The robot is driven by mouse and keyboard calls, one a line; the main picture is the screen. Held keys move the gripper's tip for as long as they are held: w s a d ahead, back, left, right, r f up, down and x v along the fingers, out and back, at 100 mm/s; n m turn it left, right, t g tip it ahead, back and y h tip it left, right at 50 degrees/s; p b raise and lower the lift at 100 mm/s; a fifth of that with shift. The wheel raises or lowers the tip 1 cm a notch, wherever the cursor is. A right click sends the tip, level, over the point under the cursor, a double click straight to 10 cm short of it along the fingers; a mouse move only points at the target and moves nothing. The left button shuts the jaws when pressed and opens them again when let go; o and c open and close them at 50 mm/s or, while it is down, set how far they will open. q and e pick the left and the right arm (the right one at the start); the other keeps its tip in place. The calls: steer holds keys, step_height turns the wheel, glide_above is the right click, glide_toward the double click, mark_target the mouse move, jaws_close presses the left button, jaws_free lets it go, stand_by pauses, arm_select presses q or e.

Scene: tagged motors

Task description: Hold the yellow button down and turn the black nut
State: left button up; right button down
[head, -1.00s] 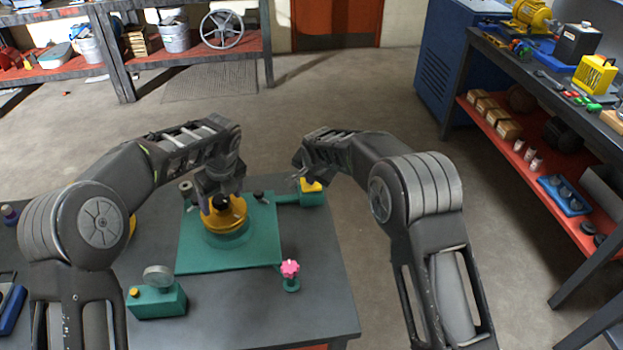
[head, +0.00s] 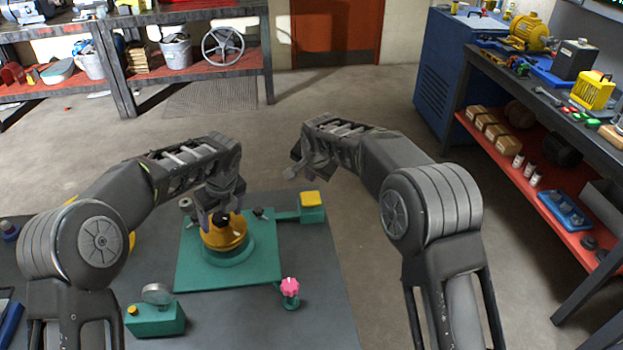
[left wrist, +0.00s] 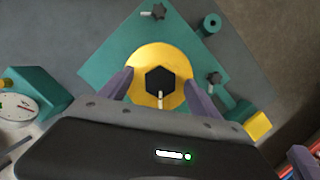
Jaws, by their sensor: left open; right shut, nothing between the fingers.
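The black nut (left wrist: 160,81) is a dark hexagon on top of a round yellow-orange hub (head: 226,238), which stands on a teal plate (head: 192,275). My left gripper (head: 213,212) is above the hub. In the left wrist view its purple fingers stand apart, one on each side of the nut, without visibly touching it. The yellow button (head: 311,198) tops a small teal box at the plate's far right corner; it also shows in the left wrist view (left wrist: 259,124). My right gripper (head: 293,175) is shut and empty, above and slightly left of the button, apart from it.
A pink knob (head: 290,287) on a teal stand is at the plate's front right. A teal box with a gauge (head: 156,315) is at the front left. Dark clamp knobs (head: 257,212) stand on the plate. The table's right side is clear.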

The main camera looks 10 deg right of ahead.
arm_select(q)
step_height(320, 180, up, 6)
steer(key=p, duration=0.4)
steer(key=shift+f+p, duration=0.25)
steer(key=shift+p, duration=0.15)
steer(key=shift+r+p, duration=0.7)
steer(key=shift+r, duration=0.55)
arm_select(e)
step_height(320, 180, up, 6)
